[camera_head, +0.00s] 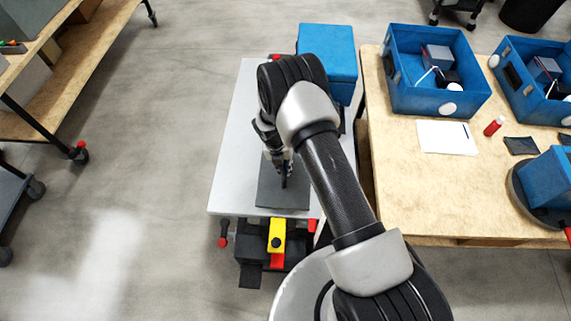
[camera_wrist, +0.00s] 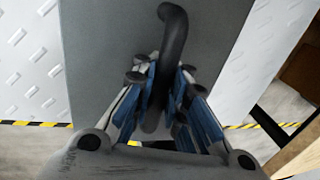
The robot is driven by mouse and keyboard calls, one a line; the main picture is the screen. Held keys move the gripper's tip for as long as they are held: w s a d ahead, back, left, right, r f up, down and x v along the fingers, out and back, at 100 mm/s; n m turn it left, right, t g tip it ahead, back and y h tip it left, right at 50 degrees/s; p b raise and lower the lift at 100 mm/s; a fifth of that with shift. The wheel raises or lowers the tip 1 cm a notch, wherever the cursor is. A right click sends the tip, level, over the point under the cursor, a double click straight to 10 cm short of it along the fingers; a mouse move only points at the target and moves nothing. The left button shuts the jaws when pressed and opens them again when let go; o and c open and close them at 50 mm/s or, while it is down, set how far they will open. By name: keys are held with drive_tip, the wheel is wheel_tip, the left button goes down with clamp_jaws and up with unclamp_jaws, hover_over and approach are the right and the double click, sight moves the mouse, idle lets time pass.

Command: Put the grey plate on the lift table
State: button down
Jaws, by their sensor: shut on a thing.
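The grey plate (camera_head: 297,196) is flat, with a dark upright handle, at the front part of the lift table (camera_head: 234,165). My gripper (camera_head: 283,177) points down at the plate and is shut on its handle. In the wrist view, the fingers (camera_wrist: 163,85) close around the curved dark handle (camera_wrist: 173,28), with the grey plate (camera_wrist: 108,50) behind. The table's patterned pale top (camera_wrist: 28,65) shows on both sides of the plate. I cannot tell whether the plate touches the table or hangs just above it. My arm hides part of the table.
A blue box (camera_head: 328,52) stands at the table's far end. A wooden workbench (camera_head: 410,190) on the right holds open blue housings (camera_head: 437,98), a red bottle (camera_head: 494,126) and a white sheet (camera_head: 447,137). Yellow-black tape (camera_wrist: 30,123) marks the table edge.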

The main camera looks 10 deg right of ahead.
sight(285, 171)
drive_tip(key=shift+w+f+b, duration=0.1)
drive_tip(key=shift+f+b, duration=0.2)
drive_tip(key=shift+f, duration=1.1)
drive_tip(key=shift+f, duration=0.15)
drive_tip(key=c, duration=1.6)
unclamp_jaws()
drive_tip(key=r+p, duration=0.1)
drive_tip(key=r, duration=0.3)
drive_tip(key=a+r+p, duration=0.1)
drive_tip(key=r, duration=0.3)
drive_tip(key=a+r+p, duration=0.1)
drive_tip(key=r, duration=0.3)
drive_tip(key=shift+w+a, duration=0.15)
